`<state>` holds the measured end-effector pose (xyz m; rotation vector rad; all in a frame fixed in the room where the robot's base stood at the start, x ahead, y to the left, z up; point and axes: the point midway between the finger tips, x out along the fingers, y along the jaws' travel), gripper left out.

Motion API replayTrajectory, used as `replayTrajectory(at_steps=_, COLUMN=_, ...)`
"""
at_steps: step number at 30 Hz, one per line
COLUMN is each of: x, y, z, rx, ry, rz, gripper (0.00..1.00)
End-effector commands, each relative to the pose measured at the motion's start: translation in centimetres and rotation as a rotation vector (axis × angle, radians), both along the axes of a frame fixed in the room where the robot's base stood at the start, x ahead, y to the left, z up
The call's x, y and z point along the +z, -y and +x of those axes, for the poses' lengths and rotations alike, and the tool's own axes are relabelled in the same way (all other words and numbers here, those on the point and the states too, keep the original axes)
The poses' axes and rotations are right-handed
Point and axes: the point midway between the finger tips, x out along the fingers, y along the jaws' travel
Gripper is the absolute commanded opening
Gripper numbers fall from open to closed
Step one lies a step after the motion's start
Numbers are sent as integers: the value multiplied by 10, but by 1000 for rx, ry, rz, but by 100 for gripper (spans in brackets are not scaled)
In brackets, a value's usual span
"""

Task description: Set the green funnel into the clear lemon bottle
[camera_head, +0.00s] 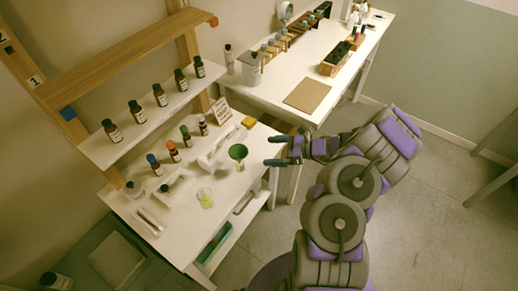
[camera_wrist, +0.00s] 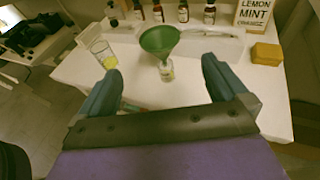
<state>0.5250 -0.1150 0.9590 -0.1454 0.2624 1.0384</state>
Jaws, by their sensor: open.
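The green funnel (camera_head: 238,151) stands upright, wide mouth up, over a small clear bottle (camera_head: 240,166) on the white table. In the wrist view the funnel (camera_wrist: 159,39) lines up above the clear bottle (camera_wrist: 167,71), and its narrow end appears to meet the bottle's neck; how deep it sits is hidden. My gripper (camera_head: 267,151) is open and empty, just right of the funnel in the head view. In the wrist view its fingers (camera_wrist: 160,70) are spread wide, with funnel and bottle beyond the tips, apart from both.
A glass beaker with yellow liquid (camera_head: 205,198) stands left of the bottle. Small dropper bottles (camera_head: 173,151) stand behind, below a shelf of brown bottles (camera_head: 160,95). A yellow block (camera_wrist: 266,52) and a lemon-mint sign (camera_wrist: 254,14) are at the back right.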

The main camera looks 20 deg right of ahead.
Motion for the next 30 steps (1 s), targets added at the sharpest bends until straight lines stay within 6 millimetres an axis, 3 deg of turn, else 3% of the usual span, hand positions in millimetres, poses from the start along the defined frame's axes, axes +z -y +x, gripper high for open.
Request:
replayTrajectory(at_steps=6, x=6, y=17, z=-9, rx=-1, ry=1, rz=-1, gripper=100)
replayTrajectory(at_steps=23, x=6, y=19, z=-11, rx=0, ry=0, rz=-1, gripper=100)
replayTrajectory(at_steps=26, x=9, y=17, z=-11, rx=8, ry=5, rz=-5, gripper=100)
replayTrajectory(at_steps=30, x=30, y=-5, z=-10, rx=86, ry=47, rz=-30, gripper=100)
